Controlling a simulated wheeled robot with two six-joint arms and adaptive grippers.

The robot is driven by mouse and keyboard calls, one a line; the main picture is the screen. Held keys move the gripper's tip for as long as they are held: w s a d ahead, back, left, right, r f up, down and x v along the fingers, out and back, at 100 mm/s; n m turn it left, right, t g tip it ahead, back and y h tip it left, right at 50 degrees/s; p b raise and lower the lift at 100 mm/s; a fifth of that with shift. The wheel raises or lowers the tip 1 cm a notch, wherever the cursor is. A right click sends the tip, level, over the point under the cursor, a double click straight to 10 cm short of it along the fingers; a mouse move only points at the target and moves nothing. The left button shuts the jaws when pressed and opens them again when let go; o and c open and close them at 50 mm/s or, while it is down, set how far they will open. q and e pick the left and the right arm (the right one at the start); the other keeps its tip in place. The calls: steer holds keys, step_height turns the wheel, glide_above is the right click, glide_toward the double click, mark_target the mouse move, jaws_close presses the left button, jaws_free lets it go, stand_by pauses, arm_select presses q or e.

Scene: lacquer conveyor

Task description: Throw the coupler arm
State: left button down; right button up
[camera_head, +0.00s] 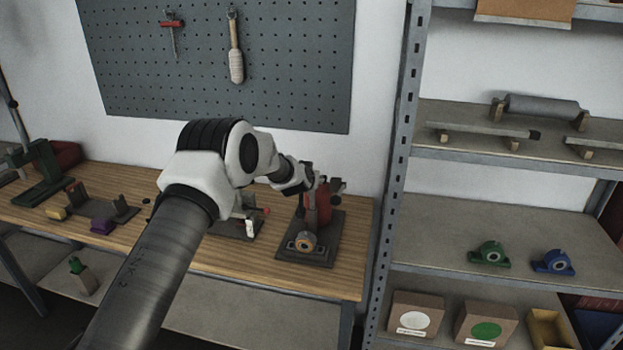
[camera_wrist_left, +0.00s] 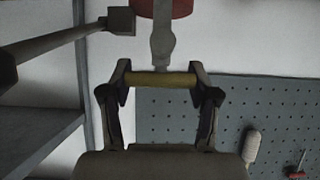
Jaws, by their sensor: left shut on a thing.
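The coupler arm shows in the left wrist view as a grey lever with a yellow crossbar (camera_wrist_left: 161,79), below a red body (camera_wrist_left: 172,7). My left gripper (camera_wrist_left: 161,82) is shut on the crossbar, one finger at each end. In the head view, my left gripper (camera_head: 316,181) is at the top of the red device (camera_head: 319,209), which stands on a dark base plate (camera_head: 325,245) near the bench's right end. A round brass-coloured part (camera_head: 306,242) sits at its front. My wrist partly hides the device's top. My right gripper is out of view.
The wooden bench (camera_head: 215,264) also holds a smaller fixture (camera_head: 238,228) left of the device, partly behind my arm, and a green press (camera_head: 40,172) far left. A metal shelf rack (camera_head: 395,170) stands close on the right. A pegboard (camera_head: 290,60) hangs behind.

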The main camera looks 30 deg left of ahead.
arm_select(q)
steer(key=c, duration=0.6)
jaws_free()
steer(key=o, duration=0.4)
steer(key=shift+c, duration=0.2)
steer(key=shift+w+f, duration=0.2)
steer(key=v, duration=1.2)
steer(key=shift+r, duration=0.1)
